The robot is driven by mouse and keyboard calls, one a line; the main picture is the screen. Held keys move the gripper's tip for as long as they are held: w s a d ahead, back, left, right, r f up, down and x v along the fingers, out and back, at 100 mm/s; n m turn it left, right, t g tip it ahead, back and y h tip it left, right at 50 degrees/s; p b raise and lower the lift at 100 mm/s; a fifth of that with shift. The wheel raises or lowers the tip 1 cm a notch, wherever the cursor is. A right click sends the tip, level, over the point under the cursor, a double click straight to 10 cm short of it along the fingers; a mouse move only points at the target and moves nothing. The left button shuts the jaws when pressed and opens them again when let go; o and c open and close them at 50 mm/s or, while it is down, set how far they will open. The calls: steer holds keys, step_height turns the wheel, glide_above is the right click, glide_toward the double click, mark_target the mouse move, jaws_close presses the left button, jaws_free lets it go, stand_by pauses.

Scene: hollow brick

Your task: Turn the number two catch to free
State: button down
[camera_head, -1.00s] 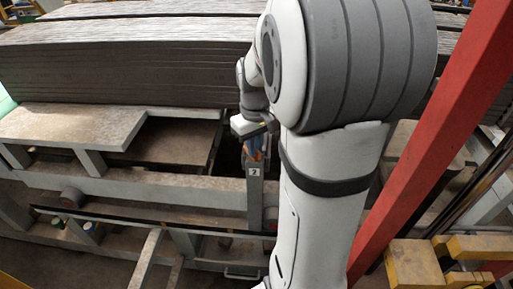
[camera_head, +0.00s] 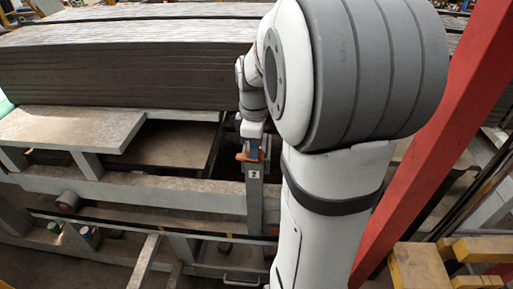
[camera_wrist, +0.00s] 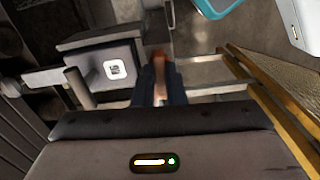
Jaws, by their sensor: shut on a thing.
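The number two catch is an orange lever (camera_head: 244,157) at the top of a grey post (camera_head: 255,200). The post carries a white label with a 2 (camera_head: 254,174). My gripper (camera_head: 254,151) points down at the post top, its blue fingers at the orange lever. In the wrist view the orange-brown lever (camera_wrist: 161,67) lies between the two dark blue fingers of my gripper (camera_wrist: 159,75), which are shut on it. The white label (camera_wrist: 115,69) shows left of the fingers there. The lever's pivot is hidden.
A large stack of grey boards (camera_head: 130,65) lies behind the post. A grey frame rail (camera_head: 130,190) runs to its left. A red slanted beam (camera_head: 430,150) and yellow blocks (camera_head: 420,265) stand at the right. My own arm hides the area right of the post.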

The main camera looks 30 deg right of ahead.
steer(key=shift+n, duration=0.5)
steer(key=c, duration=1.5)
jaws_free()
steer(key=shift+r, duration=0.1)
step_height(320, 180, up, 8)
steer(key=shift+f+b, duration=0.15)
steer(key=shift+b, duration=0.25)
steer(key=shift+s+a, duration=0.1)
steer(key=shift+a, duration=0.05)
